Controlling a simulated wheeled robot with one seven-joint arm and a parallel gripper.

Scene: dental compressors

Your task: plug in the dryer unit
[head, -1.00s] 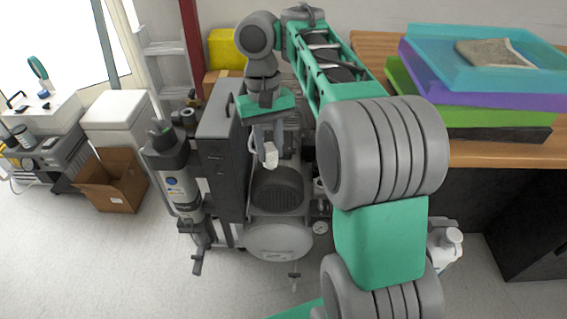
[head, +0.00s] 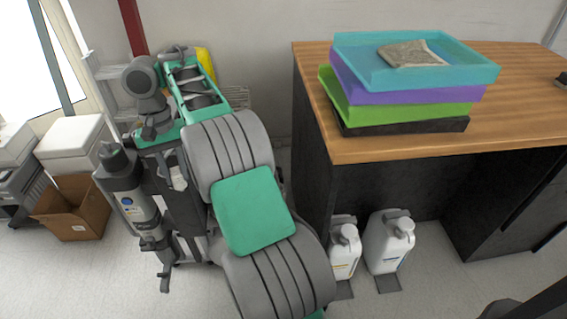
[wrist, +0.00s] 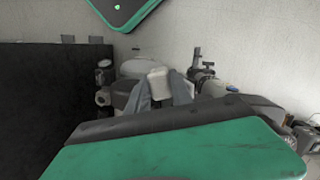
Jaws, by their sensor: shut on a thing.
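My gripper (wrist: 161,92) is shut on a white plug (wrist: 157,80), whose pale block shows between the two grey fingers in the wrist view. In the head view the plug (head: 179,178) shows as a small pale patch beside my arm, and my arm hides most of the fingers. A grey upright cylinder with a blue label (head: 128,203), which looks like the dryer unit, stands just left of my gripper. The plug is in the air near the machines, and its cord cannot be made out. No socket can be made out in either view.
A wooden-topped bench (head: 440,135) with stacked coloured trays (head: 410,85) stands right of my arm. White jugs (head: 388,243) stand on the floor below it. A cardboard box (head: 72,215) sits at left. Clear floor lies in front.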

